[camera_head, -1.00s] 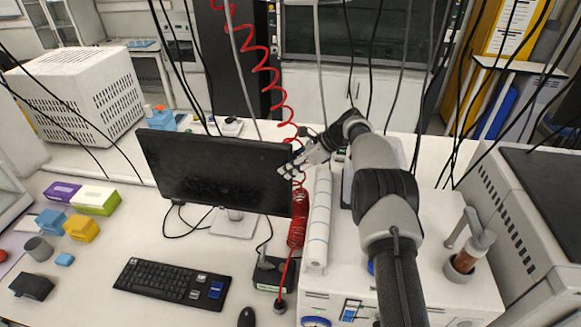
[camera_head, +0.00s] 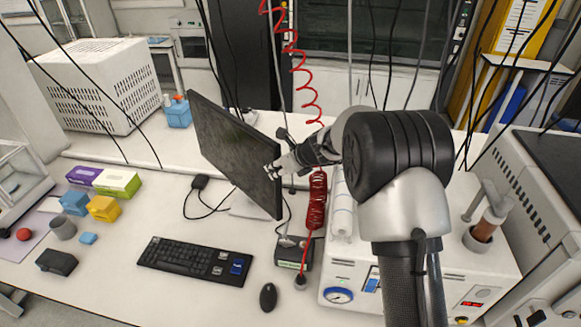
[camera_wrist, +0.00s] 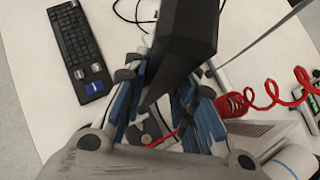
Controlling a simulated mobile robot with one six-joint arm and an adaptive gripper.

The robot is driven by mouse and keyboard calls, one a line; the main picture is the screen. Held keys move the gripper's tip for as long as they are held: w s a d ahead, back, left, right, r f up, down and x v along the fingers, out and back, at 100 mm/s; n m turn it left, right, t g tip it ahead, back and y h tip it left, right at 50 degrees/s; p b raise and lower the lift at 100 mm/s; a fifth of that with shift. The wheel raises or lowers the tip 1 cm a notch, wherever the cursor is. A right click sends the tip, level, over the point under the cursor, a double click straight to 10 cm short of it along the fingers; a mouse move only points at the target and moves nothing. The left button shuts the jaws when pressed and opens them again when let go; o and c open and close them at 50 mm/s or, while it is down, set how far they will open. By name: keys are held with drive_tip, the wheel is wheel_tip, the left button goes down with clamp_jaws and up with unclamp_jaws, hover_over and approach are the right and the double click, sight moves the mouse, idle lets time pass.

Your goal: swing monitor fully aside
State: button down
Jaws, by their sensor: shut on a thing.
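The black monitor (camera_head: 228,142) stands on the bench in the head view, turned at an angle so that its right edge is toward me. My gripper (camera_head: 274,172) is at that right edge, shut on it. In the wrist view the monitor (camera_wrist: 186,35) runs up from between the fingers of my gripper (camera_wrist: 160,104), with a finger on either side. The monitor's white stand (camera_head: 248,204) is partly hidden behind the screen.
A keyboard (camera_head: 195,261) and a mouse (camera_head: 268,297) lie in front of the monitor. A red coiled hose (camera_head: 316,200) hangs close to my gripper, beside a paper roll (camera_head: 342,215). Small boxes (camera_head: 104,208) stand at the left. Black cables hang overhead.

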drive_tip(key=s+a+m+h, duration=0.1)
drive_tip(key=s+a, duration=0.1)
drive_tip(key=a, duration=0.5)
drive_tip(key=shift+s+m+t, duration=0.2)
drive_tip(key=shift+m+t, duration=0.1)
drive_tip(key=shift+t, duration=0.1)
drive_tip(key=shift+r, duration=0.1)
drive_tip(key=c, duration=1.7)
unclamp_jaws()
drive_tip(key=o, duration=0.4)
drive_tip(key=shift+a, duration=0.25)
drive_tip(key=shift+d, duration=0.15)
drive_tip(key=shift+d, duration=0.1)
